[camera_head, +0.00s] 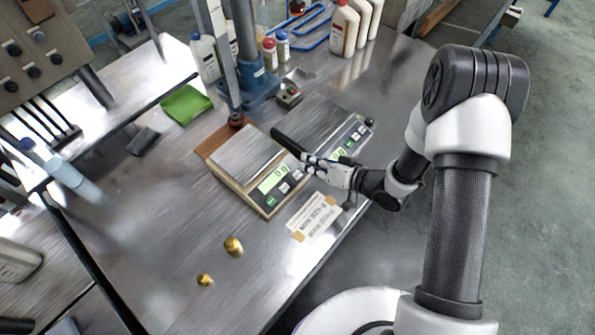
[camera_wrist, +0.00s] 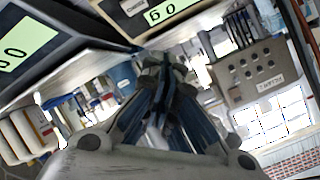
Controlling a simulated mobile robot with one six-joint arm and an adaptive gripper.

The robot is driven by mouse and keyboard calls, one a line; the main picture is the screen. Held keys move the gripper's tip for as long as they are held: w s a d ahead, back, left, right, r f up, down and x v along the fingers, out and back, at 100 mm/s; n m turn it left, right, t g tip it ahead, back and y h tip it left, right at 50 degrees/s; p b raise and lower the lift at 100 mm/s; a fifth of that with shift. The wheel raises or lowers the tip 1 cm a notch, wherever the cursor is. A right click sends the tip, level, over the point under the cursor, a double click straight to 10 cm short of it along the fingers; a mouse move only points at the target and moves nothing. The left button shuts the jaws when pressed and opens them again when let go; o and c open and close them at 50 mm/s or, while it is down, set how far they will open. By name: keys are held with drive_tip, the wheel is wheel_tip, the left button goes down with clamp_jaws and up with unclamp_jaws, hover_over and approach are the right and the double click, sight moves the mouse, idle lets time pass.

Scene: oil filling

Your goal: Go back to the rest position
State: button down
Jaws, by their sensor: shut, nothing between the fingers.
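My gripper (camera_head: 311,159) is shut and empty. In the head view it is level with the front of two weighing scales, its fingers pointing left toward the gap between them. The left scale (camera_head: 245,157) has a bare steel plate and a lit green display. The right scale (camera_head: 317,119) is dark with a bare plate, and my gripper hides part of its front. In the wrist view the closed fingers (camera_wrist: 165,75) are in the middle, with scale displays close by at upper left (camera_wrist: 14,58) and top (camera_wrist: 165,14).
A printed card (camera_head: 314,219) and two small brass weights (camera_head: 233,246) lie on the steel table. A green cloth (camera_head: 186,104), a blue-based stand (camera_head: 251,92) and several bottles (camera_head: 344,30) are farther back. The near left table surface is mostly clear.

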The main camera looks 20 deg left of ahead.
drive_tip(key=shift+f, duration=0.1)
idle(0.6)
drive_tip(key=w+d+r+m+t+h, duration=0.1)
drive_tip(key=w+d+r+t+h, duration=0.1)
drive_tip(key=w+d+r+h, duration=0.4)
drive_tip(key=w+d+r+t+h, duration=0.2)
drive_tip(key=w+d+r+t, duration=0.15)
drive_tip(key=d+r, duration=0.5)
drive_tip(key=s+d+r+m+h, duration=0.2)
drive_tip(key=s+d+r+h, duration=0.3)
drive_tip(key=d+r, duration=0.4)
drive_tip(key=s+d+r+m+g, duration=0.1)
drive_tip(key=s+r+g, duration=0.1)
drive_tip(key=s, duration=1)
drive_tip(key=s+d+r+m+g, duration=0.1)
drive_tip(key=s+r+g, duration=0.2)
drive_tip(key=s, duration=1)
drive_tip(key=shift+d+m+b, duration=0.15)
drive_tip(key=shift+m+b, duration=0.25)
drive_tip(key=shift+b, duration=0.05)
drive_tip(key=shift+s, duration=0.1)
